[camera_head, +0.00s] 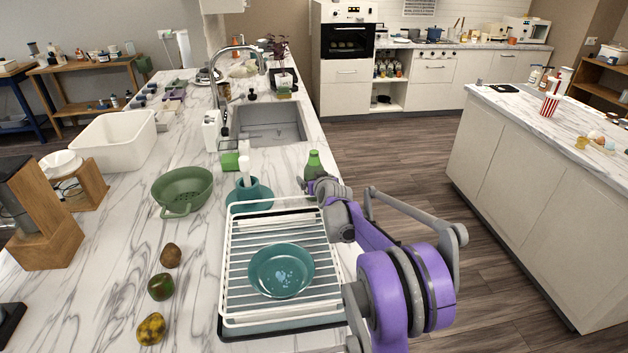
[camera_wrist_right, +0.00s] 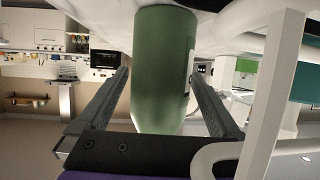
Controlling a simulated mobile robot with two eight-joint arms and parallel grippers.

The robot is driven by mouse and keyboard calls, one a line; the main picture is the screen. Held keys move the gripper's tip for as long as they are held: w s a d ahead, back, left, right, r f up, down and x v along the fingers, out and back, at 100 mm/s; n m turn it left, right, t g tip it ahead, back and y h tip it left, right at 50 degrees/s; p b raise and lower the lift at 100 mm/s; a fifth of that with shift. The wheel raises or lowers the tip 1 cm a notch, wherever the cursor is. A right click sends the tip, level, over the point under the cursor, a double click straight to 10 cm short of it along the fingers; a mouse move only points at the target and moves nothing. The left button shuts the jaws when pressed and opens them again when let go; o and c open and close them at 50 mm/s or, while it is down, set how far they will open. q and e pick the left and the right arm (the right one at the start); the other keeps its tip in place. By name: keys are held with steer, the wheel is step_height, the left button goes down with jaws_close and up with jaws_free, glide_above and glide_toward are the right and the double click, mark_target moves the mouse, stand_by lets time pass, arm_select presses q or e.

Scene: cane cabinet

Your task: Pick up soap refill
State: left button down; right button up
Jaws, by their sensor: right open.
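In the right wrist view, the green bottle (camera_wrist_right: 163,60) fills the middle. The open fingers of my right gripper (camera_wrist_right: 160,76) stand on either side of it, with a gap visible at each side. My left gripper is in neither view.
A white wire dish rack (camera_head: 234,268) holding a teal bowl (camera_head: 281,270) stands close left of my right arm. A teal pot (camera_head: 250,192) and a green colander (camera_head: 182,190) are farther left. The sink (camera_head: 268,124) lies beyond the bottle.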

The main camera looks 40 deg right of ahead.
steer(key=shift+c, duration=0.3)
jaws_close()
